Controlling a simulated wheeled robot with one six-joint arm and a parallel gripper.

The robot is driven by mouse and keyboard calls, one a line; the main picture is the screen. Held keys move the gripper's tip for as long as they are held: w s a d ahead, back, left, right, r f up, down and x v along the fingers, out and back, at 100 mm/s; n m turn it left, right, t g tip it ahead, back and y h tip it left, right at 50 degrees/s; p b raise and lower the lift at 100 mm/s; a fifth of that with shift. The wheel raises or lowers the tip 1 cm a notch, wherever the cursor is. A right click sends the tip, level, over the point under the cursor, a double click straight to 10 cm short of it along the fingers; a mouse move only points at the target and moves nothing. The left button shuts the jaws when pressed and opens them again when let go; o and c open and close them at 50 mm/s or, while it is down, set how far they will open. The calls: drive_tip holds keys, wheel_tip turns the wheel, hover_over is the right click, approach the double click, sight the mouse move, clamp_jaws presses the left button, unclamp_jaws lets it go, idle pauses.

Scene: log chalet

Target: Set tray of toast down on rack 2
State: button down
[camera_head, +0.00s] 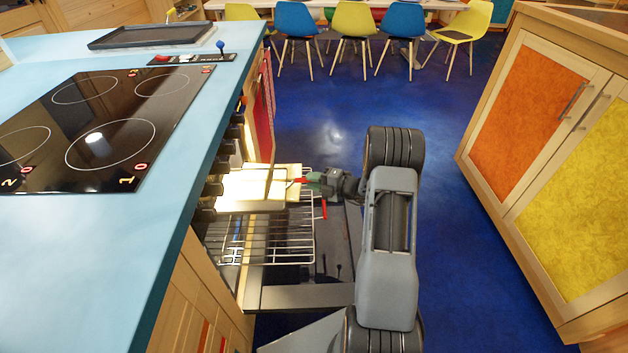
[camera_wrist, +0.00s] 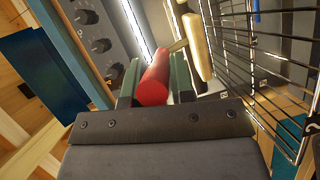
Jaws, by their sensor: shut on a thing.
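The tray of toast (camera_head: 255,188) is a pale, brightly lit flat thing at the oven mouth in the head view, partly inside. Its pale edge (camera_wrist: 195,45) shows beyond the fingers in the wrist view. My gripper (camera_head: 306,180) is shut on its red handle (camera_wrist: 154,82), with a green finger on each side (camera_wrist: 155,78). A wire rack (camera_head: 290,250) extends out of the oven below the tray. The tray looks above this rack; contact cannot be told. More rack wires show behind the tray. The toast itself is hard to make out.
The oven's open door (camera_head: 300,297) lies below the rack. Black knobs (camera_wrist: 100,45) line the oven front, close to the gripper. A blue counter (camera_head: 150,215) with a black hob (camera_head: 100,125) overhangs at left. Blue floor is clear up to the cabinet (camera_head: 555,150) at right.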

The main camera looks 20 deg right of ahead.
drive_tip(key=shift+r+p, duration=0.15)
drive_tip(key=shift+p, duration=0.3)
wheel_tip(320, 180, down, 8)
drive_tip(key=b, duration=0.4)
drive_tip(key=shift+d+f+b, duration=0.1)
drive_tip(key=shift+f+b, duration=0.2)
drive_tip(key=shift+f, duration=0.25)
idle(0.4)
drive_tip(key=c, duration=1.1)
unclamp_jaws()
drive_tip(key=shift+c, duration=0.2)
drive_tip(key=shift+o, duration=1.3)
drive_tip(key=shift+s+f, duration=0.1)
